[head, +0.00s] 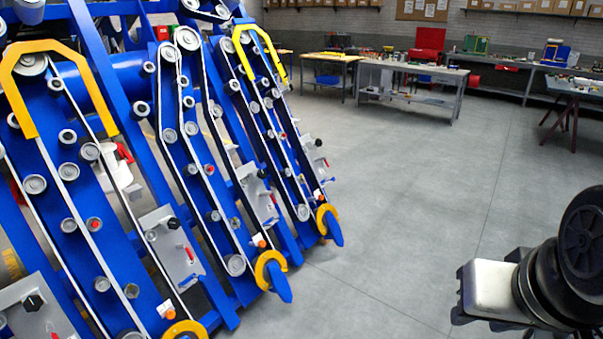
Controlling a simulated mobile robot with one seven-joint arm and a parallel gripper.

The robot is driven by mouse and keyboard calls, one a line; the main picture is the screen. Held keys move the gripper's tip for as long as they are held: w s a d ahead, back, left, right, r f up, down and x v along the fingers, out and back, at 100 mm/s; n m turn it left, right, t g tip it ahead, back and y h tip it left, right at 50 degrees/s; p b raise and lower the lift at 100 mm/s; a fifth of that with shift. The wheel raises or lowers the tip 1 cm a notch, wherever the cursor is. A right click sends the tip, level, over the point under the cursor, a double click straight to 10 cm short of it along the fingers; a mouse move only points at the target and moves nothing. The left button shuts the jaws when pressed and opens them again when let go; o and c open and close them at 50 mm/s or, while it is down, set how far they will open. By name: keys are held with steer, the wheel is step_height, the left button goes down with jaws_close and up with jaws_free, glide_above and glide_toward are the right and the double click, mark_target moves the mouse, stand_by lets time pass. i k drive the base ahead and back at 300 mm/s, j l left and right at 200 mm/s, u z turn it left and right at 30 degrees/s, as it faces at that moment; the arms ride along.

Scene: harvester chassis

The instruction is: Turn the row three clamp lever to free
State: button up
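Several red clamp levers sit on grey plates along the blue row units in the head view. One red lever (190,253) is on a plate left of centre, and others sit on plates further right and back. A red handle (124,152) is on a white bracket at the upper left. I cannot tell which lever belongs to row three, nor its exact setting. My gripper (462,294) appears to be the silver and dark end at the lower right, well apart from the row units across open floor. Its fingers cannot be made out clearly.
The blue harvester chassis (111,80) fills the left, with belts, rollers, yellow guards (62,51) and orange-yellow rings with blue tips (271,268) at its lower edge. Grey floor (390,190) is clear between it and my arm. Workbenches (415,71) line the back.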

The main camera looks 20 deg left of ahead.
mark_target(189, 253)
steer(key=u, duration=1.6)
steer(key=i+l+z, duration=0.1)
steer(key=i+l, duration=0.15)
steer(key=i, duration=0.3)
steer(key=i+l+z, duration=0.1)
steer(key=i+l, duration=0.15)
steer(key=i, duration=0.3)
steer(key=i+l+z, duration=0.1)
steer(key=i, duration=0.45)
steer(key=i+l, duration=0.2)
steer(key=i, duration=0.35)
steer(key=z, duration=0.05)
